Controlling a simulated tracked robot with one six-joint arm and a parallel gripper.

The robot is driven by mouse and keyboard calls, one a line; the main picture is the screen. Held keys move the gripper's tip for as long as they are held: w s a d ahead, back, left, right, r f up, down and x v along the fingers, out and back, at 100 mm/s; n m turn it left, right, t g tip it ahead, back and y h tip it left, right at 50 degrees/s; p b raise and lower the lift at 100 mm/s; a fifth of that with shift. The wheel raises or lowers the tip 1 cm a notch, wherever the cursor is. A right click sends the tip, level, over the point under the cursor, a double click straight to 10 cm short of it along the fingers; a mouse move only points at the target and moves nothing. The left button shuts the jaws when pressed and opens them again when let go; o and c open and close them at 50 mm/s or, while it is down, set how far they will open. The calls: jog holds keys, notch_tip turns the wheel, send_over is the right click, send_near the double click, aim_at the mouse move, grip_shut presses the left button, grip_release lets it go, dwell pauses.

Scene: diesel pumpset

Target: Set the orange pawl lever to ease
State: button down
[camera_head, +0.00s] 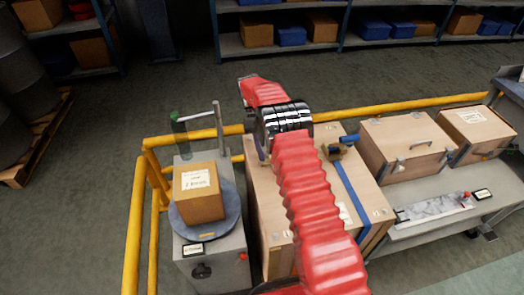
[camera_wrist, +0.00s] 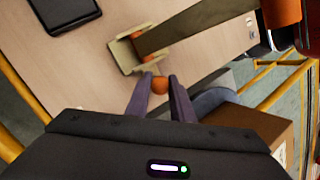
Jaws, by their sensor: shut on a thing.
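In the wrist view an orange knob-like end (camera_wrist: 160,85) sits between the two fingertips of my gripper (camera_wrist: 158,82). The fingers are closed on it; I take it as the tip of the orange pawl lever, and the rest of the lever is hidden. Just beyond it is a pale bracket (camera_wrist: 123,56) with a broad band (camera_wrist: 195,30) running from it to the upper right. My gripper and the orange lever cannot be made out there.
The large wooden crate (camera_head: 260,185) lies under my arm. Left of it a cardboard box (camera_head: 197,200) stands on a round turntable (camera_head: 228,222). Yellow rails (camera_head: 370,107) border the area. Two smaller crates stand at the right. A dark flat object (camera_wrist: 64,12) lies on the wooden surface.

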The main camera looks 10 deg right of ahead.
dwell(0.3)
jog(key=c, duration=1.5)
grip_release()
jog(key=shift+c, duration=0.2)
jog(key=d+v, duration=0.1)
jog(key=v, duration=0.6)
jog(key=shift+w+a+r, duration=0.15)
jog(key=shift+a, duration=0.35)
